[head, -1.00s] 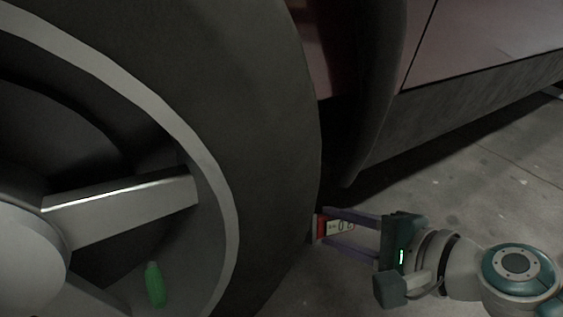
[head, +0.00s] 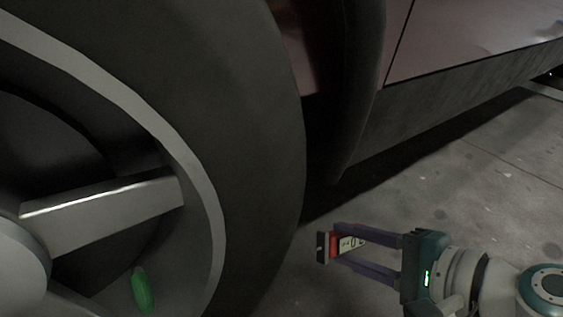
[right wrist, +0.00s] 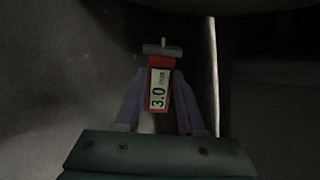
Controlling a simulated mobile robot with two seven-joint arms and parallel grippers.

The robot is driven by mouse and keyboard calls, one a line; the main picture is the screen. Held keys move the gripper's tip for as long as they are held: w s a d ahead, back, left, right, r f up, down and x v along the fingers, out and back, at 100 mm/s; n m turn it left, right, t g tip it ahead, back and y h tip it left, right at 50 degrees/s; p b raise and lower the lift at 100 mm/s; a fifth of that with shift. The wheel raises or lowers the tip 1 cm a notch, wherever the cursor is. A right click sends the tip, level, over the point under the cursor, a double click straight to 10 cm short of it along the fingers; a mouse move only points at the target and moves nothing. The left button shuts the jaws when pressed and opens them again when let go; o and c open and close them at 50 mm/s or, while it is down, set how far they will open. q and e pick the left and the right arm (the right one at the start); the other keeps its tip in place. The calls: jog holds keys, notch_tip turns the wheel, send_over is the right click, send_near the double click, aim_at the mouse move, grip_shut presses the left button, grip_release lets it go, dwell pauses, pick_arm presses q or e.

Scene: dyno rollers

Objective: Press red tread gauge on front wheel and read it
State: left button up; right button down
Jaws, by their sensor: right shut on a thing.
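My right gripper (head: 362,251) is shut on the red tread gauge (head: 333,246), with its purple fingers on either side of it. The gauge has a dark foot facing the wheel, and a pale display. In the right wrist view the gauge (right wrist: 159,86) shows a grey crosspiece with a short pin at its far end, and the display reads 3.0 mm. The front wheel (head: 255,120) fills the left of the head view. A gap of floor shows between the gauge and the tyre tread. My left gripper is not in view.
A green object (head: 143,290) shows at the lower part of the wheel rim. The dark red car body (head: 450,40) and its grey sill (head: 440,120) stand behind the wheel. The concrete floor (head: 480,190) at the right is clear.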

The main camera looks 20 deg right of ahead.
jog(key=s+d, duration=0.2)
jog(key=s, duration=0.9)
jog(key=shift+s+d, duration=0.2)
jog(key=shift+d, duration=0.15)
